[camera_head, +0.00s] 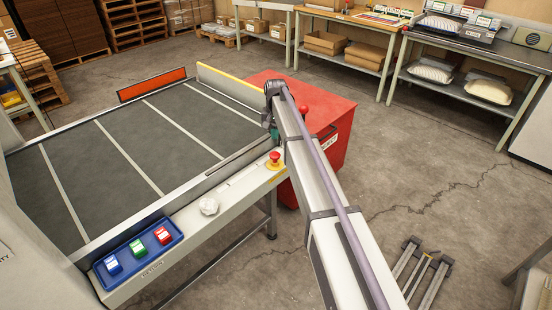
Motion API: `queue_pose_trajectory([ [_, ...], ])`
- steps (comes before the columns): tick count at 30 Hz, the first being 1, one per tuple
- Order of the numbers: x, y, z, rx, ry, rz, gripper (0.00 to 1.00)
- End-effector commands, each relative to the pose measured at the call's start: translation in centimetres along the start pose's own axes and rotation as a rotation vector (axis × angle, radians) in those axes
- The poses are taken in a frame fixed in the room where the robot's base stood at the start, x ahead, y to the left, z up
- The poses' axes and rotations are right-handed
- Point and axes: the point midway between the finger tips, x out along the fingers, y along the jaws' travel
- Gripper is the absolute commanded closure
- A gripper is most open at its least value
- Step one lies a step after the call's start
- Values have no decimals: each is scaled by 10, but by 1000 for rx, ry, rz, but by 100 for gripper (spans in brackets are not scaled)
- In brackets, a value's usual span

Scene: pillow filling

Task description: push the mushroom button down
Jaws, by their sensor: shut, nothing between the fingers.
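The mushroom button (274,156) has a red cap on a yellow base. It sits on the pale front rail of the conveyor, near its right end. My arm reaches in from the lower right, and its dark wrist bends down at the far end. My gripper (275,135) is small and dark in this view, just above and behind the button in the picture. It looks shut and empty. I see a small gap between it and the red cap, but cannot judge the depth.
A red bin (338,142) with a red knob (304,111) stands behind my arm. Work tables (400,75) line the back.

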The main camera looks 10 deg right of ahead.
Motion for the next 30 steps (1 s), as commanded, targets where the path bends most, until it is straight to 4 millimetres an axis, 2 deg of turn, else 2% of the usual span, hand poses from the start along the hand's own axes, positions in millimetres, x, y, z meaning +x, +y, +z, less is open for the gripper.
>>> queue_pose_trajectory([
  [10,0,-1,-2,4,-1,0,100],
  [14,6,-1,-2,4,-1,0,100],
  [27,63,-1,-3,3,-1,0,100],
  [30,70,-1,-2,3,-1,0,100],
])
